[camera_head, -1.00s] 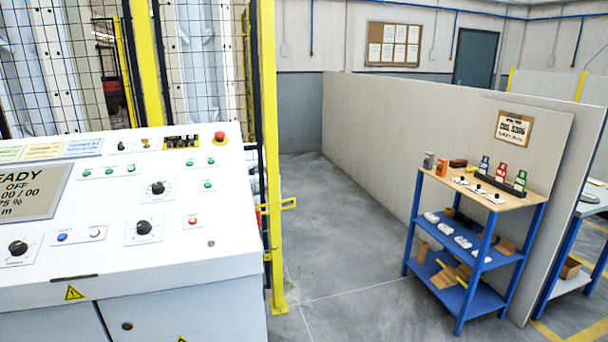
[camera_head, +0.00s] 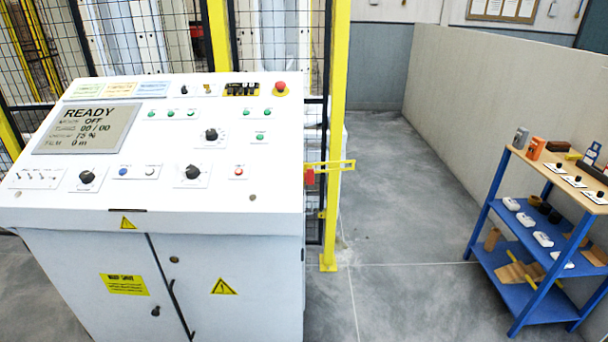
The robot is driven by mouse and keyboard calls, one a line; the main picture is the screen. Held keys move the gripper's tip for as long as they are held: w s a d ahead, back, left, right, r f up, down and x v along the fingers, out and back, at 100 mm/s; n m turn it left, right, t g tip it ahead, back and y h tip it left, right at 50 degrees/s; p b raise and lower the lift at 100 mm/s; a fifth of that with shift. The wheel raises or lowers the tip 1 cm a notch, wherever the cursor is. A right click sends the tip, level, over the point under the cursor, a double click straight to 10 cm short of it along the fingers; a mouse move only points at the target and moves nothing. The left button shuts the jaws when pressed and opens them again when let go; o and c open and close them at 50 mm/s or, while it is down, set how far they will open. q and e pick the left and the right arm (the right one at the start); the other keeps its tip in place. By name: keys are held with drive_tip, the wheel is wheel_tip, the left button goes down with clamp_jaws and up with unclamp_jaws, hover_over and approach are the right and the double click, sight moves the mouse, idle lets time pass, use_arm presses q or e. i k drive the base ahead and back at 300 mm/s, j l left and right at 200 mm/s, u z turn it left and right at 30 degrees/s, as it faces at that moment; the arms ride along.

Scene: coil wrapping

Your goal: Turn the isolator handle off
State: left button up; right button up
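A white control console (camera_head: 150,220) stands at the left. Its sloped panel has a screen (camera_head: 87,129) reading READY and OFF, and several black rotary knobs, such as the upper one (camera_head: 211,134), the middle one (camera_head: 193,172) and the left one (camera_head: 87,177). A red mushroom button (camera_head: 280,88) sits at the panel's top right. I cannot pick out which part is the isolator handle. A small red part (camera_head: 309,176) beside a yellow bar (camera_head: 330,166) shows at the fence post. Neither of my grippers is in view.
A mesh fence with a yellow post (camera_head: 337,130) stands behind and right of the console. A blue shelf rack (camera_head: 479,222) with small parts stands at the right, before a grey partition (camera_head: 450,90). The floor (camera_head: 395,225) between console and rack is clear.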

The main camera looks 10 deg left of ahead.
sight(309, 176)
drive_tip(key=i+l+u, duration=0.2)
drive_tip(key=l, duration=0.15)
drive_tip(key=l+u, duration=0.2)
drive_tip(key=l, duration=0.15)
drive_tip(key=i+l+u, duration=0.2)
drive_tip(key=l, duration=0.2)
drive_tip(key=l+u, duration=0.2)
drive_tip(key=l, duration=0.2)
drive_tip(key=i+l, duration=0.2)
drive_tip(key=l, duration=0.15)
drive_tip(key=i+l, duration=0.2)
drive_tip(key=i+l+u, duration=0.1)
drive_tip(key=l, duration=0.35)
drive_tip(key=i+l, duration=0.5)
drive_tip(key=l, duration=0.2)
drive_tip(key=u, duration=0.05)
